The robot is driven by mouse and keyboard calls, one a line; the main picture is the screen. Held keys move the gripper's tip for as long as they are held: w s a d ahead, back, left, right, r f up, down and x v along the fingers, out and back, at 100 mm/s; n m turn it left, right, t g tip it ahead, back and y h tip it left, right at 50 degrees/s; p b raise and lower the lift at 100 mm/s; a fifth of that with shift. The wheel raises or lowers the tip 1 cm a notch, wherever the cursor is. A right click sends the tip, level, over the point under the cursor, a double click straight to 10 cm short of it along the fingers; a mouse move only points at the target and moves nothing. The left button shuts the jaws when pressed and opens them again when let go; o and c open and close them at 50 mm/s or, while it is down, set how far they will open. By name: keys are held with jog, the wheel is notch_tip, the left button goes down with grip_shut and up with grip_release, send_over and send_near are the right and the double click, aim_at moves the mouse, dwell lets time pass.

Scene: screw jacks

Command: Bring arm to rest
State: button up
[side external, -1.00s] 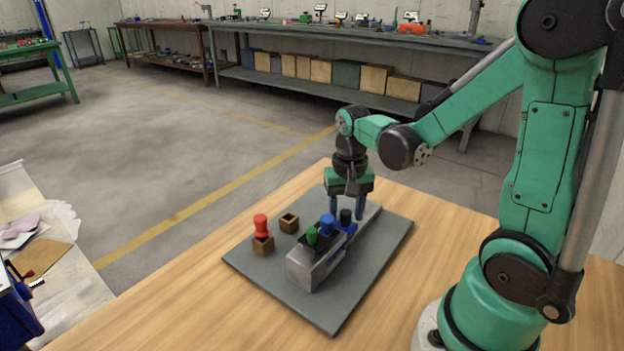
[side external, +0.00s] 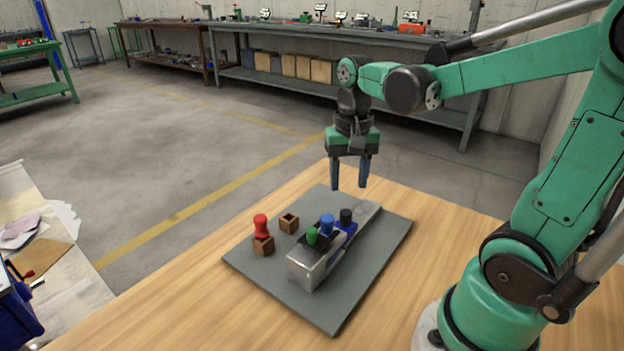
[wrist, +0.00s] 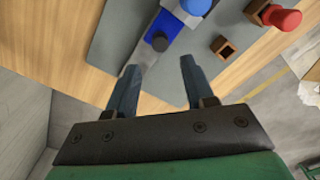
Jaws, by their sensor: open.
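My gripper (side external: 349,186) is open and empty. It hangs in the air above the far end of the grey plate, with its fingers pointing down. In the wrist view my gripper (wrist: 158,80) shows two parted blue-grey fingers with nothing between them. A metal block (side external: 310,271) stands on the plate below. A green knob (side external: 312,235), a blue knob (side external: 327,225) and a black knob (side external: 346,216) stand in a row along it. A red knob (side external: 260,222) sits on a brown wooden block at the left. The lower parts of the knobs are partly hidden.
The grey plate (side external: 376,264) lies on a wooden table (side external: 200,312). An empty, hollow brown block (side external: 289,223) stands near the red knob. A bench (side external: 385,103) with boxes stands at the back. A cluttered white surface (side external: 65,298) is at the left. Air around my gripper is clear.

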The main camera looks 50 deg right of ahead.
jog(key=a+n+t, duration=0.2)
jog(key=a+n, duration=0.1)
jog(key=a+r+n+t, duration=0.1)
jog(key=a+n+t, duration=0.1)
jog(key=a+n, duration=0.1)
jog(key=a+n+t, duration=0.3)
jog(key=shift+w+a+r, duration=0.1)
jog(key=shift+w+r, duration=0.05)
jog(key=shift+w, duration=0.2)
dwell(0.6)
